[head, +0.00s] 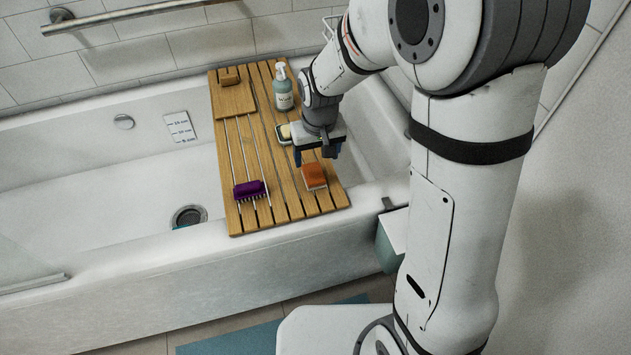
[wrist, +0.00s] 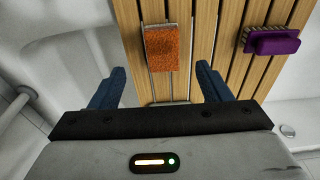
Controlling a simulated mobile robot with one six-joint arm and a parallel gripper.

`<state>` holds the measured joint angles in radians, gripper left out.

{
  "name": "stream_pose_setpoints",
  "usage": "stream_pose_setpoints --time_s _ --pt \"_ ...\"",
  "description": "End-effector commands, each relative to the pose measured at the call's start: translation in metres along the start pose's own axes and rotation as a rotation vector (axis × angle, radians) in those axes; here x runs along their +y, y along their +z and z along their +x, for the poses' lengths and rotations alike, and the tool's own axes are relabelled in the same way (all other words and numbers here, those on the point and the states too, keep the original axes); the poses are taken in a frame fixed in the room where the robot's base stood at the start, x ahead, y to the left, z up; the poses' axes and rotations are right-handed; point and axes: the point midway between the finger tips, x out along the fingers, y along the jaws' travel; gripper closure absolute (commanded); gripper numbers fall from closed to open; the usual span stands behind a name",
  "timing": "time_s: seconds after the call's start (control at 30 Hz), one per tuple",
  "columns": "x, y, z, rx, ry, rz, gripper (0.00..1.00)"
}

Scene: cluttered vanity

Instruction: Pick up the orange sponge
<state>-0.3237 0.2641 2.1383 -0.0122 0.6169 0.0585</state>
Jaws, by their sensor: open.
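The orange sponge (head: 314,176) lies on the front right part of the wooden bath tray (head: 240,219). A pale layer shows along its edge. My gripper (head: 316,153) is above the tray, just behind the sponge in the head view. In the wrist view the sponge (wrist: 162,48) lies beyond the fingertips, a little left of the middle between them. My gripper's two blue fingers (wrist: 160,80) are spread apart with nothing between them. The sponge is fully in sight there and apart from the fingers.
A purple brush (head: 250,190) lies on the tray left of the sponge. A soap dish (head: 285,133) is partly behind my gripper, and a pump bottle (head: 283,88) stands farther back. The tray spans the white bathtub (head: 100,262). The tray between brush and sponge is clear.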

Motion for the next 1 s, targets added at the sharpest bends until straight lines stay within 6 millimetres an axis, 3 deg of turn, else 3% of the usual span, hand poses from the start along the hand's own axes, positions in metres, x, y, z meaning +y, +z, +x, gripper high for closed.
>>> stream_pose_setpoints --time_s 0.37,0.63,0.9,1.0 --pt "-0.002 -0.002 0.039 -0.003 0.000 -0.003 0.29" --pt "-0.004 -0.005 0.078 -0.005 0.000 -0.003 0.29" --pt "-0.004 -0.006 0.082 -0.001 0.000 -0.004 0.29" --pt "-0.004 -0.006 0.082 -0.002 0.000 -0.004 0.36"
